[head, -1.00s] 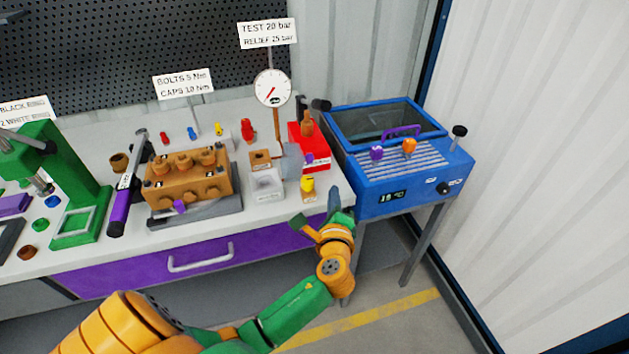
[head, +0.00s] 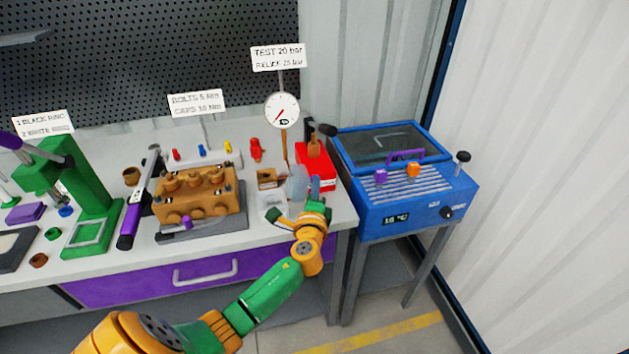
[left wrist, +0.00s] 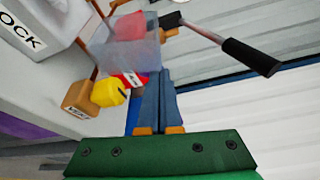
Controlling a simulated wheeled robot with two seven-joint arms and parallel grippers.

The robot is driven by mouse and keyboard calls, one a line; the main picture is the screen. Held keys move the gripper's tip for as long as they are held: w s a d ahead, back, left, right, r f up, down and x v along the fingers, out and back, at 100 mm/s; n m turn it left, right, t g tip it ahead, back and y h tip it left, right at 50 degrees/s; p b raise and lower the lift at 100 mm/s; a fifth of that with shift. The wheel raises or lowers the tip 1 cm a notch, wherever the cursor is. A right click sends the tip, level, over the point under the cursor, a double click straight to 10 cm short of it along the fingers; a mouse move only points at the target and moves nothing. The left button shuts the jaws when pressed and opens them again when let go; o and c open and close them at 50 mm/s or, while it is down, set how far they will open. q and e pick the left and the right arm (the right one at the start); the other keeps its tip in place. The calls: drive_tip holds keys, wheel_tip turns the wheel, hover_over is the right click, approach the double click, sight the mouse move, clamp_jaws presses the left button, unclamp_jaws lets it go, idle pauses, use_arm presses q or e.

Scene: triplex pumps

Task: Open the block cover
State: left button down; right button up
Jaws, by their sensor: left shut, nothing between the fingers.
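A translucent pale panel (head: 297,183), which looks like the cover, stands upright at the right end of the bench, beside a small tan block (head: 267,178). In the left wrist view the clear panel (left wrist: 115,48) lies ahead of my fingers, with a red shape seen through it. My left gripper (head: 315,182) is shut and empty, with its blue-grey fingers just right of the panel. In the left wrist view its fingertips (left wrist: 158,74) are close to the panel's lower right; I cannot tell whether they touch. My right gripper is out of view.
A red box (head: 322,165) stands behind the fingers, with a black-gripped lever (left wrist: 250,56) nearby. A yellow piece (left wrist: 108,92) is left of the fingers. The gauge post (head: 284,140) is behind the panel. A blue bath (head: 415,205) stands right; the brown pump (head: 195,205) stands left.

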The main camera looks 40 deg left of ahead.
use_arm(q)
drive_tip(key=shift+s+r, duration=0.1)
drive_tip(key=shift+s, duration=0.1)
drive_tip(key=shift+w, duration=0.15)
drive_tip(key=shift+s+a+n+t+b, duration=0.35)
drive_tip(key=shift+n+b, duration=0.35)
drive_tip(key=shift+b, duration=0.45)
drive_tip(key=shift+s+r+n, duration=0.2)
drive_tip(key=shift+r+n, duration=0.1)
drive_tip(key=shift+r, duration=0.15)
drive_tip(key=shift+w, duration=0.1)
